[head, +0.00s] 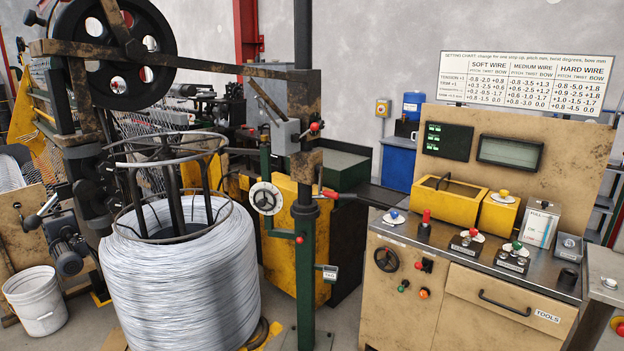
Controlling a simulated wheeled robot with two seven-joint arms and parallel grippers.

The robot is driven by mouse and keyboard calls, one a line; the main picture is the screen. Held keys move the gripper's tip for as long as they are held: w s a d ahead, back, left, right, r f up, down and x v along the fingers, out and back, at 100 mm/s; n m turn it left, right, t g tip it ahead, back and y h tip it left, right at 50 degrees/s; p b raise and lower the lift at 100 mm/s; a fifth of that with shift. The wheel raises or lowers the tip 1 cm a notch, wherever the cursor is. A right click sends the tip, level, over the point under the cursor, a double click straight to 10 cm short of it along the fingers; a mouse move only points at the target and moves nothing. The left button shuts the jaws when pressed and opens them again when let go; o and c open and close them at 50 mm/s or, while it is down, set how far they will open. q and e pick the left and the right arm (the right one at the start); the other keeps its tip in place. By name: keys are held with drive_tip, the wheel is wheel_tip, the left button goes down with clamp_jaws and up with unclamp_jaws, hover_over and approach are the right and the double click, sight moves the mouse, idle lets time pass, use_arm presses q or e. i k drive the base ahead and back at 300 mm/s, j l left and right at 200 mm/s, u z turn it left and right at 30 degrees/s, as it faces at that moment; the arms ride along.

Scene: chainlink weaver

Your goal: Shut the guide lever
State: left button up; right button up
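Neither of my grippers is in the head view. No part is labelled as the guide lever, so I cannot tell for certain which one it is. A short lever with a red knob (315,127) sticks out beside a grey box (285,137) on the green post (306,260). Another red knob (299,240) sits on the green pipe beside the post. Whether any of these stands open or shut is not clear.
A large wire coil (185,280) stands left of the post, with a white bucket (36,300) at far left. A beige console (440,290) with knobs, a yellow box (450,200) and a setting chart (526,78) fills the right. A narrow floor gap lies between post and console.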

sight(32, 222)
drive_tip(key=k+j+u, duration=0.1)
drive_tip(key=j+u, duration=0.2)
drive_tip(key=j, duration=0.6)
drive_tip(key=j+u, duration=0.35)
drive_tip(key=j, duration=0.55)
